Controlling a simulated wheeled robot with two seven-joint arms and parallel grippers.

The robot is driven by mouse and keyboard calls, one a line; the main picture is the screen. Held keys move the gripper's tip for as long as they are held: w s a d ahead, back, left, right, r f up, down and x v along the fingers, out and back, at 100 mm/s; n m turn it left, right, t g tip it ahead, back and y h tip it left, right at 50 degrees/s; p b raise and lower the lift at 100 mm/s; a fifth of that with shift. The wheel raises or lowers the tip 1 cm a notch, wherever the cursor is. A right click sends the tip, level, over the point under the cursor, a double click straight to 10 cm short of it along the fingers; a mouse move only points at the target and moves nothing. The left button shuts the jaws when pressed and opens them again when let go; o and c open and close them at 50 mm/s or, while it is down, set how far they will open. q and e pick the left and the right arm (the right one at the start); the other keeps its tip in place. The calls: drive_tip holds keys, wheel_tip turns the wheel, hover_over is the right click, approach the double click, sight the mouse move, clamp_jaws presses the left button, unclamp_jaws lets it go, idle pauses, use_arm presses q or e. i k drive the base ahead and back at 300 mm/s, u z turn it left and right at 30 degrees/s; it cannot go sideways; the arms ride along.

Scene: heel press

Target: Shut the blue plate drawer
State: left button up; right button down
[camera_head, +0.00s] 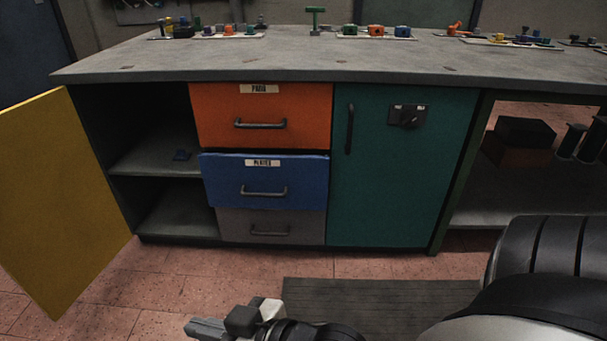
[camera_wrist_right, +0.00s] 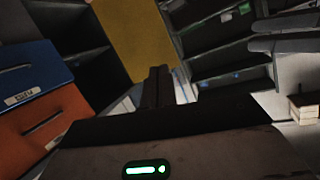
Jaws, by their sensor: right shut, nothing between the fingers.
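The blue plate drawer (camera_head: 265,177) is in the middle of the bench front, between an orange drawer above and a grey drawer below. It stands out a little from the front, with a dark handle and a label. In the right wrist view the blue drawer (camera_wrist_right: 30,75) shows at the left edge. My right gripper (camera_head: 192,327) is low at the bottom of the head view, in front of the bench and apart from the drawer. Its fingers (camera_wrist_right: 158,85) are together and empty. My left gripper is not in view.
The orange drawer (camera_head: 262,112) and grey drawer (camera_head: 240,228) look closed. A yellow door (camera_head: 60,190) stands open at the left, beside open shelves (camera_head: 160,158). A teal door (camera_head: 395,180) is shut. A dark mat (camera_head: 370,300) lies on the floor. Small parts stand on the worktop (camera_head: 270,62).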

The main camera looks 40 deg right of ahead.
sight(271, 180)
drive_tip(key=k, duration=1.2)
drive_tip(key=z, duration=0.75)
drive_tip(key=i, duration=2.05)
drive_tip(key=u, duration=0.35)
